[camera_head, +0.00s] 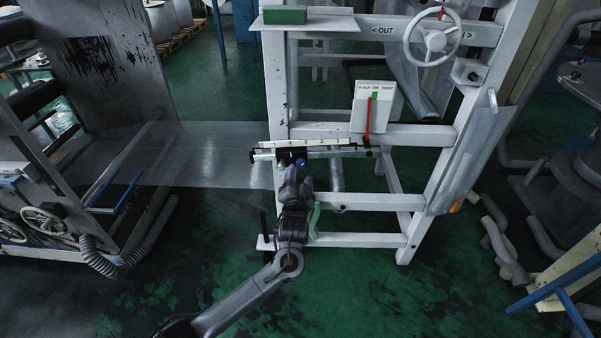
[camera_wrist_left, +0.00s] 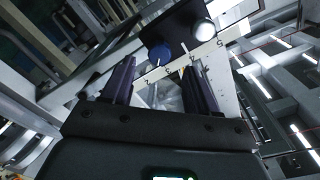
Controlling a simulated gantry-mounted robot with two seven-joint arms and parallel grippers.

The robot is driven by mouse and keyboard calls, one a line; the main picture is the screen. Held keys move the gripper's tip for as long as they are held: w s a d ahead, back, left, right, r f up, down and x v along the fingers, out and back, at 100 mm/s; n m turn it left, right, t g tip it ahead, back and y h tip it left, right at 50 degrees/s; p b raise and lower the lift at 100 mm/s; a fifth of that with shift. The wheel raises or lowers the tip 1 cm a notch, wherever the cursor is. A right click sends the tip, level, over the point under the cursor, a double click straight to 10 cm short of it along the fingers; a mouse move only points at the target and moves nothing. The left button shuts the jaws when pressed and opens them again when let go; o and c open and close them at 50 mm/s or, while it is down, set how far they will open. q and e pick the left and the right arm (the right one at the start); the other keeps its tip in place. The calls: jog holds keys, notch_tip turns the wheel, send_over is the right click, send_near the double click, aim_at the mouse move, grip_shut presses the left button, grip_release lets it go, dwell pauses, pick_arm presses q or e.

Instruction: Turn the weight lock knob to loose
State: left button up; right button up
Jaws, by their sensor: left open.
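The weight lock knob appears to be the blue knob (camera_head: 301,162) under the scale beam (camera_head: 325,143) on the white frame. In the left wrist view the blue knob (camera_wrist_left: 160,54) sits on a black block (camera_wrist_left: 182,27), beside a pale round end (camera_wrist_left: 204,31). My left gripper (camera_head: 298,180) is just below the knob, pointing up at it. In the left wrist view its two dark purple fingers (camera_wrist_left: 158,72) are apart, with the knob showing beyond and between their tips. Contact cannot be told. My right gripper is out of view.
The white frame (camera_head: 372,202) has crossbars beside and below my left gripper. A tension gauge with a red pointer (camera_head: 367,115) and a handwheel (camera_head: 432,40) are above. A clear film web (camera_head: 225,150) runs left to another machine. Green floor (camera_head: 200,260) lies open in front.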

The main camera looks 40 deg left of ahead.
aim_at(301, 165)
pick_arm(q)
jog(key=shift+b+x, duration=0.65)
jog(key=shift+x, duration=1.6)
jog(key=c, duration=1)
jog(key=shift+c, duration=0.2)
